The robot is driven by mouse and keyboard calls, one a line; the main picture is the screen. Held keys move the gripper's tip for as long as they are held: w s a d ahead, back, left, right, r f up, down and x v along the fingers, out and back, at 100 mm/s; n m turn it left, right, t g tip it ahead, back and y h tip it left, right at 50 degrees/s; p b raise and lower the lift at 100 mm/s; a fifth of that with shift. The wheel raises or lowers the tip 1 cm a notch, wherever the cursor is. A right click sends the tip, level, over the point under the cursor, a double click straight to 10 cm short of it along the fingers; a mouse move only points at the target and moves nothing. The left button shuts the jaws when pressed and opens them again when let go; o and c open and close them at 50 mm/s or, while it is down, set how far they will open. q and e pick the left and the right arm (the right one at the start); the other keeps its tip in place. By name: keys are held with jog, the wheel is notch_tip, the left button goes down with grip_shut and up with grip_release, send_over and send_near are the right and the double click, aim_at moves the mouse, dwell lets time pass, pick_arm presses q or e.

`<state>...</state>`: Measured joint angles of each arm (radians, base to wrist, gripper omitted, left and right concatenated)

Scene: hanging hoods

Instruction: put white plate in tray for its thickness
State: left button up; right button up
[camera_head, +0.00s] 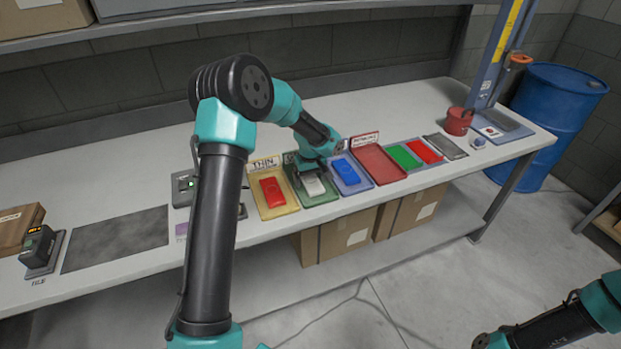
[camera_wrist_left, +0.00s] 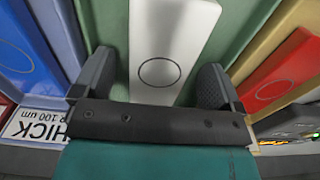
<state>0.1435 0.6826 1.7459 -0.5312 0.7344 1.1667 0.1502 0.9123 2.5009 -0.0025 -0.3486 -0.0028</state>
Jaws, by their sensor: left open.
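The white plate (camera_head: 314,187) lies in the green tray (camera_head: 324,198), third from the right in the row of four coloured trays. In the left wrist view the white plate (camera_wrist_left: 168,40), marked with a circle, lies between the two fingers of my left gripper (camera_wrist_left: 158,65). The fingers stand open, with a gap on both sides of the plate. In the head view my left gripper (camera_head: 310,172) is over the green tray and partly hides the plate.
A yellow tray (camera_head: 264,205) with a red plate and a THIN sign (camera_head: 265,162) is left of the green tray. A blue tray (camera_head: 349,187) with a blue plate and an empty-looking red tray (camera_head: 378,165) are to its right. A THICK sign (camera_wrist_left: 35,126) shows in the wrist view.

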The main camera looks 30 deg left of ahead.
pick_arm(q)
notch_tip(320, 180, up, 17)
jog(key=shift+r, duration=0.2)
dwell(0.5)
